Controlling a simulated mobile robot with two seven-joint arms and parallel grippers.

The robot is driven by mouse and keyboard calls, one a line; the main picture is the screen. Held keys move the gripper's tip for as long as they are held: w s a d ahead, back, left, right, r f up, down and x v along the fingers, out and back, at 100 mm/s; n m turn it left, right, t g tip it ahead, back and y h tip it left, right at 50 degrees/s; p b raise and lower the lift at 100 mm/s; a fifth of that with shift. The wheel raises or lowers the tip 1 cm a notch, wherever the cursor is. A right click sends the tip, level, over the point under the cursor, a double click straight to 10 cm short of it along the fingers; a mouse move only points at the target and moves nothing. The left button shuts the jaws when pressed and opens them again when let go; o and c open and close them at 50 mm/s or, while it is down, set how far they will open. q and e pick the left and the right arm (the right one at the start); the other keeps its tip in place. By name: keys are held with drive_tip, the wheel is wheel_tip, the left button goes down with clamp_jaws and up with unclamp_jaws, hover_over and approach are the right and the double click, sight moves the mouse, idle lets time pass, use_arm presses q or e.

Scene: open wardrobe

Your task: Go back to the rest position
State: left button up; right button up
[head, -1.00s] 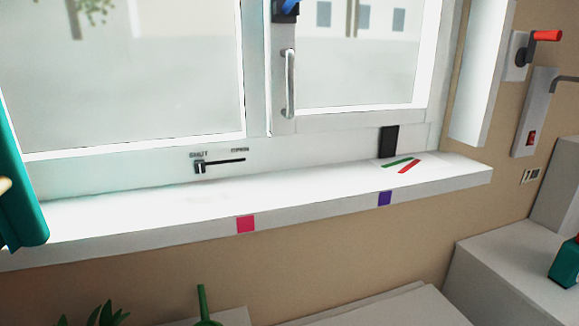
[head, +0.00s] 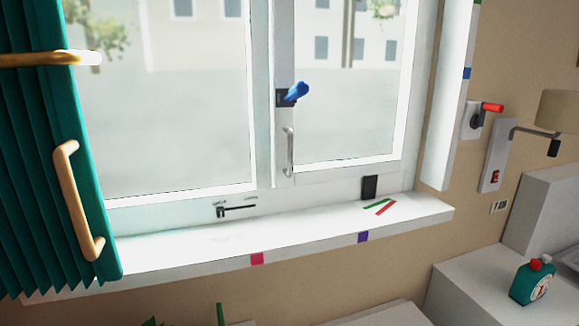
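Neither of my grippers nor my arms shows in the head view. The window (head: 168,120) fills the middle, with a blue handle (head: 295,93) on its centre frame and a vertical metal pull (head: 289,152) below it. The casement looks closed against the frame. A small black slider (head: 222,211) sits at the left end of its slot on the lower frame. A green curtain (head: 30,190) with a wooden handle (head: 68,200) hangs at the left.
A red-handled crank or lever (head: 492,107) and a switch plate (head: 495,155) are on the right wall.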

drive_tip(key=shift+s+r+p, duration=0.15)
drive_tip(key=shift+r+p, duration=0.15)
drive_tip(key=shift+r, duration=0.05)
drive_tip(key=shift+f, duration=0.1)
drive_tip(key=shift+c, duration=0.2)
idle(1.4)
